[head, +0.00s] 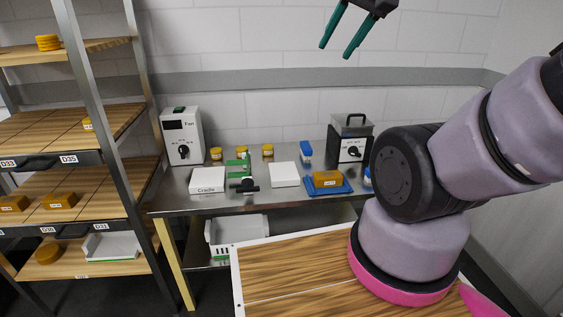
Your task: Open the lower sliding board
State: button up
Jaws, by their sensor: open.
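A metal rack at the left holds wooden boards. The lower sliding board (87,192) has a dark front edge with a black handle (72,233) and small white labels; it appears pushed in. Two orange blocks sit on it. The upper sliding board (60,128) above it has a similar front with a black handle (37,164). My gripper (335,50) is open and empty, with green fingers pointing down, high in front of the back wall.
A steel table (280,202) along the wall bears a fan box (182,136), a white cradle (207,180), a blue tray (328,189) and a metal device (350,140). A wood-topped surface (290,270) lies in front. A rack post (97,110) stands beside the boards.

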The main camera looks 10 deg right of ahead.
aim_at(100, 208)
jog(key=i+l+u, duration=0.3)
jog(key=i, duration=0.2)
jog(key=i+j+z, duration=0.1)
jog(key=j, duration=0.25)
jog(key=i+j+z, duration=0.25)
jog(key=j, duration=0.45)
jog(key=i+j+z, duration=0.15)
jog(key=u, duration=0.8)
jog(key=i+j+u, duration=0.1)
jog(key=u, duration=1.15)
